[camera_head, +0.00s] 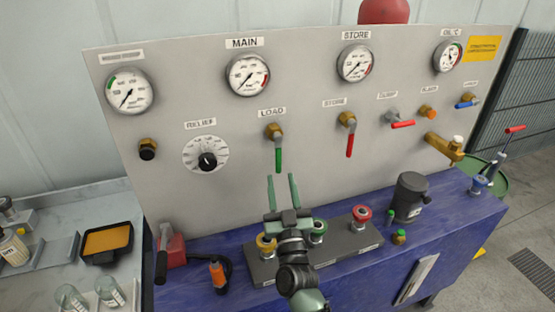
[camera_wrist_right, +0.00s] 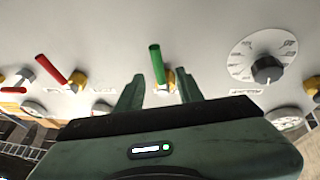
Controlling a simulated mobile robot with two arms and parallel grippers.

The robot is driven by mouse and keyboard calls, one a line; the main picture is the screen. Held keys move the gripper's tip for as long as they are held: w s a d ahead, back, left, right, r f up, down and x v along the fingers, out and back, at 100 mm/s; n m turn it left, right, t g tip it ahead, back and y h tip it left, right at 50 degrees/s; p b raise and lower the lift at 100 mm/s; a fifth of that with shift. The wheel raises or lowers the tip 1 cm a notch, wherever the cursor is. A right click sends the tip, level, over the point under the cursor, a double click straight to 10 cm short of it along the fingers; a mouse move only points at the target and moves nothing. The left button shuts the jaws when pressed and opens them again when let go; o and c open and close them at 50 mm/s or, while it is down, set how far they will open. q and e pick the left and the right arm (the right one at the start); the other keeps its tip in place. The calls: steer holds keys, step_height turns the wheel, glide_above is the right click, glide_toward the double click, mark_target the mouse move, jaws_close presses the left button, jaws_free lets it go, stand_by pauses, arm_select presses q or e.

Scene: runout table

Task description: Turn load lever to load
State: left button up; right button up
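The load lever (camera_head: 279,160) has a green handle on a brass valve under the LOAD label (camera_head: 271,112); the handle hangs straight down from the grey panel. My right gripper (camera_head: 282,177) is open and empty. In the head view its two fingers point up, with their tips just below the handle's lower end. In the right wrist view, the green handle (camera_wrist_right: 157,63) appears between the two spread fingers (camera_wrist_right: 160,88). I see no contact; the exact depth gap cannot be told. My left gripper is not in view.
A red store lever (camera_head: 349,145) hangs to the right, and a relief knob (camera_head: 207,161) is to the left. Below, a dark block (camera_head: 333,252) with coloured fittings sits on the blue table (camera_head: 455,215). A black cylinder (camera_head: 408,197) stands right of it.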

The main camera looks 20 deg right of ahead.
mark_target(279, 163)
steer(key=shift+w+d+r, duration=0.2)
steer(key=shift+w+r, duration=0.05)
steer(key=shift+w, duration=0.1)
steer(key=b+x, duration=0.1)
steer(key=x, duration=0.5)
steer(key=shift+f, duration=0.1)
steer(key=shift+w+r, duration=0.2)
steer(key=shift+w, duration=0.05)
jaws_close()
stand_by(0.8)
